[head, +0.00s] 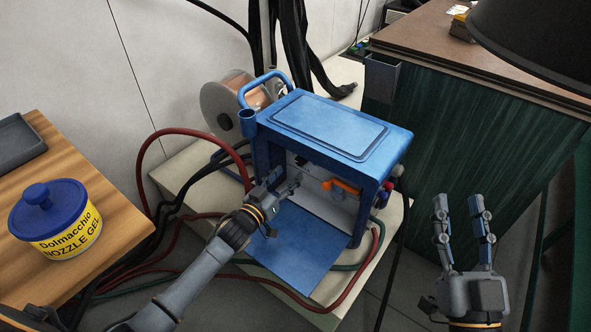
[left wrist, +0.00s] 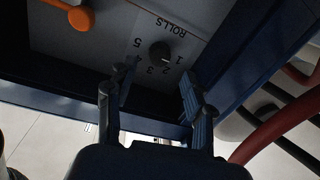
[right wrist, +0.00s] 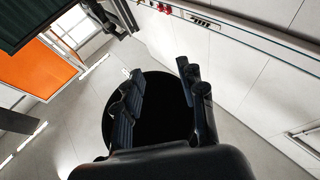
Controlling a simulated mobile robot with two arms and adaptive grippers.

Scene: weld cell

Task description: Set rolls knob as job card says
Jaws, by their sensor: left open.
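The ROLLS knob (left wrist: 160,54) is a small dark round knob on the pale inner panel of the blue wire feeder (head: 330,125). In the head view my left gripper (head: 282,190) reaches into the feeder's open side and hides the knob. My right gripper (head: 461,205) is open and empty, right of the feeder. No job card is distinguishable.
An orange lever (head: 342,187) sits near the knob on the panel. The feeder's blue door (head: 300,245) hangs down in front. Red and black hoses (head: 150,160) run left of it. A nozzle gel tub (head: 55,222) stands on the wooden bench (head: 120,215).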

